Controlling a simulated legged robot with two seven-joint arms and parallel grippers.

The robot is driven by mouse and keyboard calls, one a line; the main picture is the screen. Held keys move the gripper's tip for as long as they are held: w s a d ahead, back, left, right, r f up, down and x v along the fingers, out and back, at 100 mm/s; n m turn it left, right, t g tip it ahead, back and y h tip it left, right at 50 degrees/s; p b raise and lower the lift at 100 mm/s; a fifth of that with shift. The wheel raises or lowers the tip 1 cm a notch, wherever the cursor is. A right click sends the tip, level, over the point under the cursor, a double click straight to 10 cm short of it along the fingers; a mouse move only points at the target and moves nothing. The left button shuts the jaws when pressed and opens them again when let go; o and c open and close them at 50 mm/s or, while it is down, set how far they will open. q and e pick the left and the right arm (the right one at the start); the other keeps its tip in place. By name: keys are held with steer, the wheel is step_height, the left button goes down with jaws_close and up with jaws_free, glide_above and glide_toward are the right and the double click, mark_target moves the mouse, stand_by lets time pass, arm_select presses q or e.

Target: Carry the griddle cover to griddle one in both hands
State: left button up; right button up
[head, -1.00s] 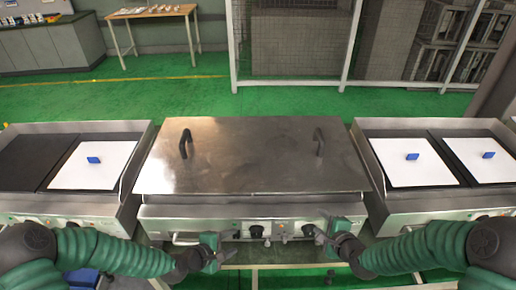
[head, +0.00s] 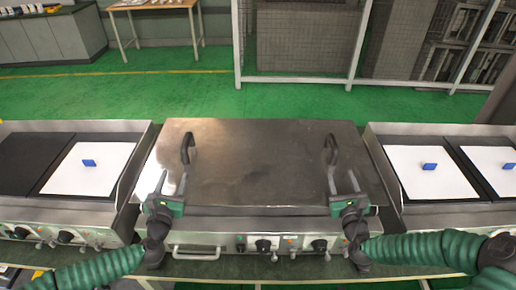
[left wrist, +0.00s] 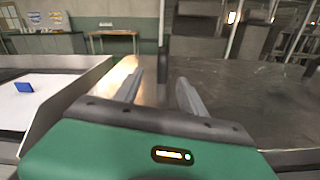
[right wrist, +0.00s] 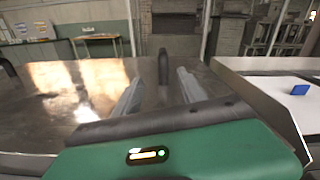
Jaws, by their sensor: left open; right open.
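The griddle cover (head: 258,165) is a wide, flat steel lid lying on the middle griddle (head: 240,226). It has two upright black handles, a left one (head: 188,148) and a right one (head: 332,149). My left gripper (head: 171,184) is open and empty over the front left of the cover, short of the left handle, which shows ahead between its fingers in the left wrist view (left wrist: 163,57). My right gripper (head: 344,180) is open and empty over the front right, short of the right handle, which shows ahead between its fingers in the right wrist view (right wrist: 164,66). Neither gripper touches a handle.
Griddles with white plates and blue blocks stand on the left (head: 88,168) and right (head: 432,172), close to the middle one. Knobs and a bar handle (head: 197,252) line the front. Green floor (head: 180,97) lies clear behind. Which is griddle one, I cannot tell.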

mark_target(186, 144)
arm_select(q)
steer(key=shift+r, duration=0.1)
arm_select(e)
steer(key=shift+d, duration=0.1)
arm_select(q)
steer(key=shift+s+d+r, duration=0.4)
steer(key=shift+s+r, duration=0.05)
steer(key=shift+s, duration=0.05)
arm_select(e)
steer(key=shift+s+d+r, duration=0.35)
steer(key=shift+s, duration=0.15)
arm_select(q)
steer(key=shift+d, duration=0.1)
steer(key=w, duration=1.7)
steer(key=shift+w+f, duration=0.1)
steer(key=shift+f, duration=0.1)
arm_select(e)
steer(key=w, duration=1.7)
steer(key=shift+w+f, duration=0.1)
steer(key=shift+f, duration=0.05)
arm_select(q)
jaws_close()
arm_select(e)
jaws_close()
